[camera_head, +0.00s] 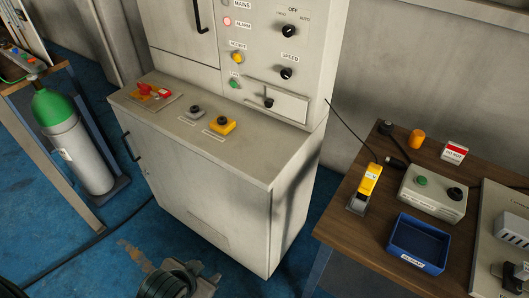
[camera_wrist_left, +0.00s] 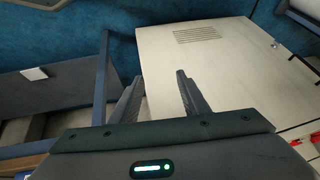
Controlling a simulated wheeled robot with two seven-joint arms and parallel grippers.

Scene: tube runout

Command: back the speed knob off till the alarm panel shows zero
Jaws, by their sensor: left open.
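The speed knob (camera_head: 287,73) is a black knob under a SPEED label on the upright face of the grey cabinet. Above it is another black knob (camera_head: 289,31) with an OFF label. The red alarm lamp (camera_head: 227,21) is at the upper left of this face, beside its ALARM label. I cannot make out any number display. My left gripper (camera_wrist_left: 160,88) is open and empty in the wrist view, with a pale cabinet surface beyond it. My right gripper is not in view.
A green-topped cylinder (camera_head: 75,140) stands left. A wooden table (camera_head: 345,215) at right holds a blue tray (camera_head: 397,258) and a button box (camera_head: 428,205).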

